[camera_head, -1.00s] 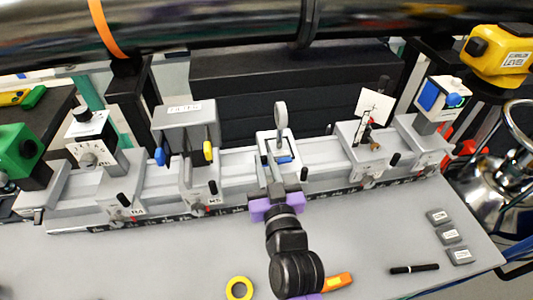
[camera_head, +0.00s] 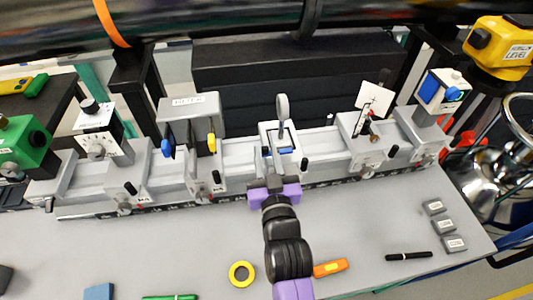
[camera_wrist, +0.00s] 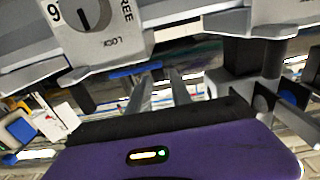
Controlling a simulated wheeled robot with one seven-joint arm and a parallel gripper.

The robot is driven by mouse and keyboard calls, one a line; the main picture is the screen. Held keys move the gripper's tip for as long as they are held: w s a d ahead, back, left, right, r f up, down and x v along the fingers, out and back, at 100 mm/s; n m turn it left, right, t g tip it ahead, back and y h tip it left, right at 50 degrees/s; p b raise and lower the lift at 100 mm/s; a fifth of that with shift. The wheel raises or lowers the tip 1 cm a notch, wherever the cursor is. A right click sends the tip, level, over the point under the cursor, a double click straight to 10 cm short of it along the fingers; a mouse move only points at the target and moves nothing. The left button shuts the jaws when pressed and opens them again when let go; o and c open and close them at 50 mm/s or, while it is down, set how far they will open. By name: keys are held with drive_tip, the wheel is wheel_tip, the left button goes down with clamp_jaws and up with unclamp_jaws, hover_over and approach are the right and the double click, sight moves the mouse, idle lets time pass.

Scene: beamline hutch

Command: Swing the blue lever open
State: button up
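A blue lever (camera_head: 166,148) hangs at the left front of a grey labelled box (camera_head: 190,112) on the rail, with a yellow lever (camera_head: 211,142) at its right. My gripper (camera_head: 275,165) is well to the right, in front of the middle carriage with an upright round-topped post (camera_head: 282,108). A small blue piece (camera_head: 286,150) shows on that carriage, just beyond my fingers. In the wrist view my two fingers (camera_wrist: 158,88) are apart with nothing between them. A blue strip (camera_wrist: 135,70) shows close above the fingertips, but I cannot tell whether they touch it.
A grey rail carries several carriages with black knobs. A dial marked FREE and LOCK (camera_wrist: 95,20) shows in the wrist view. Yellow tape (camera_head: 241,273), an orange tool (camera_head: 330,267) and a black pen (camera_head: 409,256) lie on the table. The front table is mostly clear.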

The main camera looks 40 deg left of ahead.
drive_tip(key=shift+d, duration=0.1)
drive_tip(key=b+v, duration=0.2)
drive_tip(key=v, duration=0.5)
drive_tip(key=shift+s+d, duration=0.2)
drive_tip(key=shift+s, duration=0.1)
idle(0.4)
